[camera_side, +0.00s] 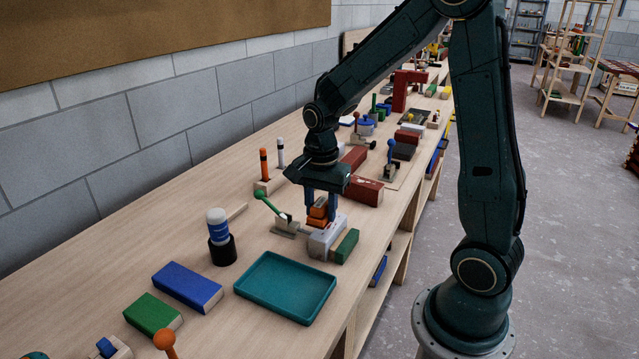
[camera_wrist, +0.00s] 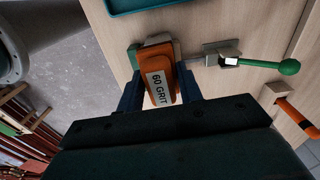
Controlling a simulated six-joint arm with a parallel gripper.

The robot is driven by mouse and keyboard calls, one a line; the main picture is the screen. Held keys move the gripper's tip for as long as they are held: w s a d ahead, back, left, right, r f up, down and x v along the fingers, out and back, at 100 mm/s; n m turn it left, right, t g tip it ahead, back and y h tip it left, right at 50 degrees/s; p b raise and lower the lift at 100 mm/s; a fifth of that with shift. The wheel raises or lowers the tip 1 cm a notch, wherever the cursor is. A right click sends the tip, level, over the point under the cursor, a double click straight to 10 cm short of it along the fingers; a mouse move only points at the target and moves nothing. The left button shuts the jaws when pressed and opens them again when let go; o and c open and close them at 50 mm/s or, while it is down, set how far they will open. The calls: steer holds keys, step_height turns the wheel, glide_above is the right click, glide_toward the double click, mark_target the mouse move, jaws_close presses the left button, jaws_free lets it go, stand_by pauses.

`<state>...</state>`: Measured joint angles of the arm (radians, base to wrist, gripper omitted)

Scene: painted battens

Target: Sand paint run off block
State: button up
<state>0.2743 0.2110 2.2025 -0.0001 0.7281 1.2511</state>
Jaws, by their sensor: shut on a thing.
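My gripper (camera_side: 319,208) is shut on an orange sanding block (camera_side: 317,221), fingers on either side of it. In the wrist view the sanding block (camera_wrist: 157,68) carries a white label reading "60 GRIT". It sits right above or on a grey fixture (camera_side: 325,239); I cannot tell whether they touch. A green block (camera_side: 346,246) lies against the fixture's right side; a little green (camera_wrist: 134,57) shows beside the sanding block in the wrist view. A toggle clamp with a green-knobbed lever (camera_side: 268,202) stands left of the fixture. No paint run can be made out; the sanding block hides part of the fixture.
A teal tray (camera_side: 286,316) lies in front, with a blue block (camera_side: 187,287) and a green block (camera_side: 153,314) to its left. A blue-and-white bottle in a black holder (camera_side: 221,238) stands left. Red blocks (camera_side: 367,191) lie behind the gripper. The bench's right edge is close.

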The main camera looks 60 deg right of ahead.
mark_target(337, 216)
step_height(337, 216, down, 3)
steer(key=shift+f, duration=0.85)
steer(key=shift+d+r, duration=0.45)
steer(key=shift+d, duration=0.05)
steer(key=shift+c, duration=0.4)
steer(key=shift+d+f, duration=0.2)
steer(key=shift+d, duration=0.35)
steer(key=shift+d+f, duration=0.15)
steer(key=shift+d, duration=2.9)
steer(key=shift+a, duration=3.85)
steer(key=shift+a+r, duration=0.15)
steer(key=shift+r, duration=0.5)
steer(key=shift+a+r, duration=0.15)
steer(key=shift+r, duration=3.3)
